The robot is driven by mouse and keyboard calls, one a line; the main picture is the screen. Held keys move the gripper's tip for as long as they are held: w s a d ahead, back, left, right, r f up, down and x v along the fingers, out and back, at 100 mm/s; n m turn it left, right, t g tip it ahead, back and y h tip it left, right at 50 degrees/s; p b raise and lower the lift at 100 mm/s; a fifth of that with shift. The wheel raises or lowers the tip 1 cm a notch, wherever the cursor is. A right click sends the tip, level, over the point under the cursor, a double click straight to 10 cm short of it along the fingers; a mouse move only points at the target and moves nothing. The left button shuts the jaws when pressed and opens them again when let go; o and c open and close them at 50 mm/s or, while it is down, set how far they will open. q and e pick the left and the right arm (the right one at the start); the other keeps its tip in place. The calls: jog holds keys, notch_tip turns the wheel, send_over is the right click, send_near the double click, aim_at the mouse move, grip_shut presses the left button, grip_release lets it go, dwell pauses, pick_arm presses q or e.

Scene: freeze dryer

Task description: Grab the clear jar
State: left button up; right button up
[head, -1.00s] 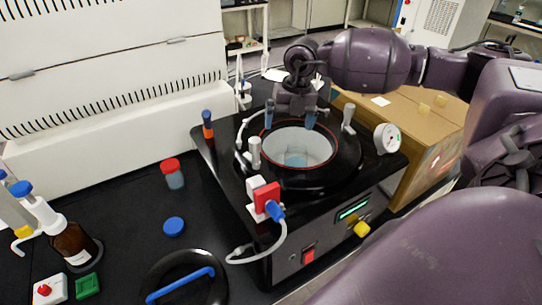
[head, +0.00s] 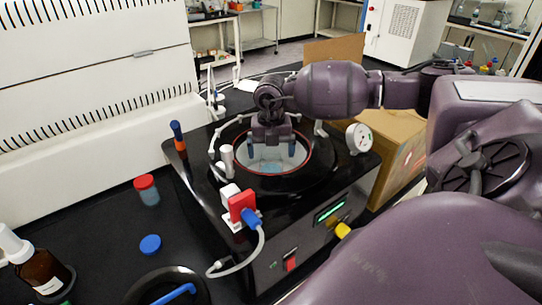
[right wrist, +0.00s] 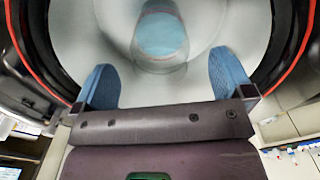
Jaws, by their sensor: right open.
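A clear jar with pale blue contents stands inside the round white chamber of the freeze dryer; in the right wrist view the jar (right wrist: 162,35) lies ahead, between the lines of the two fingers. In the head view the jar (head: 267,166) shows low in the chamber, partly hidden by my gripper. My right gripper (head: 271,150) points down into the chamber mouth, above the jar. Its blue fingers are spread on both sides with nothing between them in the right wrist view (right wrist: 163,65). My left gripper is out of view.
The chamber's red-edged rim (head: 308,160) surrounds the gripper closely. White valves (head: 227,160) and a gauge (head: 359,138) stand around it. A red-lidded jar (head: 147,190), a blue cap (head: 150,245) and a brown bottle (head: 40,268) are on the black bench at left.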

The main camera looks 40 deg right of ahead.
notch_tip(320, 180, down, 4)
jog(key=shift+f+b, duration=0.1)
jog(key=shift+b, duration=0.75)
jog(key=shift+r, duration=0.2)
jog(key=c, duration=1.1)
